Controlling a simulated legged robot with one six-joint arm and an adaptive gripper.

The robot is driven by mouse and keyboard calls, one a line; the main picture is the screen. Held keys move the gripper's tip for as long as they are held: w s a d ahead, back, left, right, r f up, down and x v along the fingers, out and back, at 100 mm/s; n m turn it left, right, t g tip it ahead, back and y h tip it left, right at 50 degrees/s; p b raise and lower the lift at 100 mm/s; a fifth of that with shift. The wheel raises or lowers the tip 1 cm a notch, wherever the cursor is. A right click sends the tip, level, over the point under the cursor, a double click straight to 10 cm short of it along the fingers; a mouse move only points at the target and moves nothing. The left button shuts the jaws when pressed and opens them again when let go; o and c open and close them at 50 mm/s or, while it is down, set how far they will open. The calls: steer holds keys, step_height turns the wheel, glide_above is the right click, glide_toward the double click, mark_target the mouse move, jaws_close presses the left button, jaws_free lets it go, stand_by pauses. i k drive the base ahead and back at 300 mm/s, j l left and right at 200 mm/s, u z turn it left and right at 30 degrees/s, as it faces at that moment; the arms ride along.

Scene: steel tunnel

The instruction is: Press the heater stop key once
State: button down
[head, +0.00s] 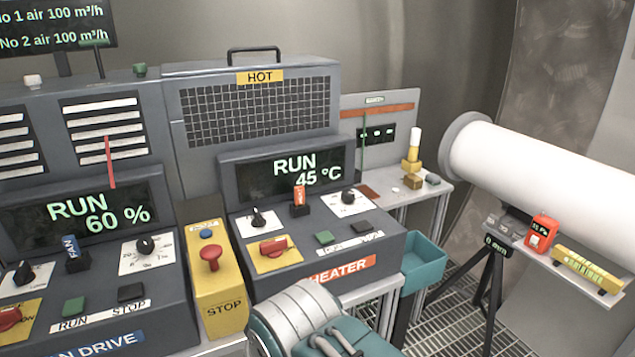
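The heater unit (262,227) is a grey console with an orange HEATER label, under a mesh-fronted box marked HOT. Its display (294,171) reads RUN 45 °C. On its sloped top are a green key (325,238) and, to its right, a dark key (362,227), over a white label strip (350,246) whose small text I cannot read clearly. On the fan drive the same layout reads RUN under green and STOP under dark. A teal and white part of my arm shows at the bottom centre, in front of the heater; my gripper itself is not visible.
The fan drive (90,270), reading RUN 60 %, stands left. A yellow STOP box (215,280) with a red mushroom button stands between the units. The heater also has knobs and a red switch (274,245). A teal bin (424,262) and white pipe (540,165) are right.

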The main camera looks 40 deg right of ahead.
mark_target(360, 228)
steer(key=z, duration=1.4)
